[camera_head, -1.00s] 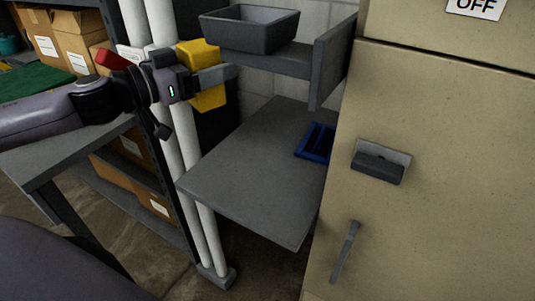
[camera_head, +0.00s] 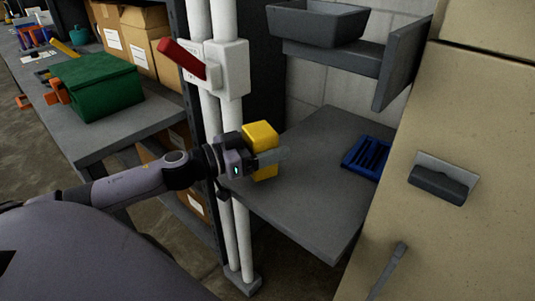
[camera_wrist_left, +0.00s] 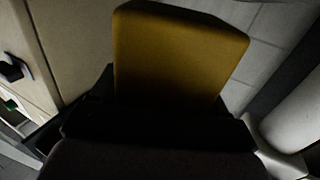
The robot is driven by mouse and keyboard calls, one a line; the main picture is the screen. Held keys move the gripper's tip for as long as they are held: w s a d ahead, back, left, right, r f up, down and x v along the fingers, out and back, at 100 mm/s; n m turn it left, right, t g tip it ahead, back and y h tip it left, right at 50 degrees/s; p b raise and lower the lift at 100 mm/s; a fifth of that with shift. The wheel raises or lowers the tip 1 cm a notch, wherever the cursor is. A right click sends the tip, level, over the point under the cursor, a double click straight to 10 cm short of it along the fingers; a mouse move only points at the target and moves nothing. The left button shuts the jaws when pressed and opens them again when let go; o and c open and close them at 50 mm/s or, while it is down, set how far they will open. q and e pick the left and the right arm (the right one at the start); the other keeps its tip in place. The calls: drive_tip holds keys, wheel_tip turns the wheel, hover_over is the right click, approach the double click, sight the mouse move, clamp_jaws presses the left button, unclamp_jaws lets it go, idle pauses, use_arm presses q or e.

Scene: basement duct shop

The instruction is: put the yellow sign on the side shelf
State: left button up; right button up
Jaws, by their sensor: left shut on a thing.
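The yellow sign (camera_head: 262,137) is a yellow block-like piece in the jaws of my left gripper (camera_head: 268,158). The gripper is shut on it. In the head view both are over the left edge of the grey side shelf (camera_head: 300,200); I cannot tell if the sign touches the shelf. The sign also fills the upper middle of the left wrist view (camera_wrist_left: 175,55), with its lower part hidden by the gripper. My right gripper is in neither view.
A blue slotted tray (camera_head: 367,157) lies on the shelf's right part. A grey bin (camera_head: 317,25) stands on an upper ledge. White pipes with a red-handled switch box (camera_head: 232,68) rise left of the shelf. A beige cabinet (camera_head: 470,120) borders the right. The shelf's middle is bare.

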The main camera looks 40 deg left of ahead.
use_arm(q)
drive_tip(key=shift+f, duration=1.1)
drive_tip(key=o, duration=1.1)
drive_tip(key=shift+f, duration=0.1)
